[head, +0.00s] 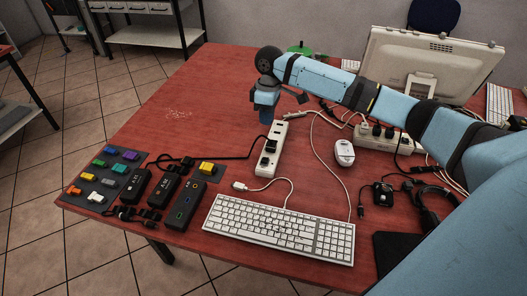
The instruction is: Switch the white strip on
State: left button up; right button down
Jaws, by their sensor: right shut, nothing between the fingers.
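A white power strip (275,159) lies on the red table, running from near the middle toward the keyboard. A black plug sits in it near its middle, with a black cable leading off to the left. A second white strip (402,145) with several dark plugs lies to the right, below the monitor. My right gripper (266,119) points down at the far end of the first strip, shut and empty. I cannot tell whether its tips touch the strip. The strip's switch is not clear at this size. My left gripper is out of view.
A white keyboard (280,229) lies at the front and a white mouse (344,153) right of the strip. Black boxes (187,205) and a grey mat (75,191) with coloured blocks lie at left. Loose cables cross the right side. The table's back left is mostly clear.

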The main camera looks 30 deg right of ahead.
aim_at(264, 161)
jog(key=f, duration=0.4)
jog(key=s+a+f, duration=0.1)
jog(key=f, duration=0.4)
jog(key=f+b, duration=0.1)
jog(key=f, duration=0.4)
jog(key=shift+s+a, duration=0.25)
jog(key=shift+a, duration=0.1)
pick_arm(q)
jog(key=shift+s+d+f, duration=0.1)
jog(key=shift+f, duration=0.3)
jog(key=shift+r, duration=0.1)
pick_arm(e)
jog(key=shift+r, duration=0.1)
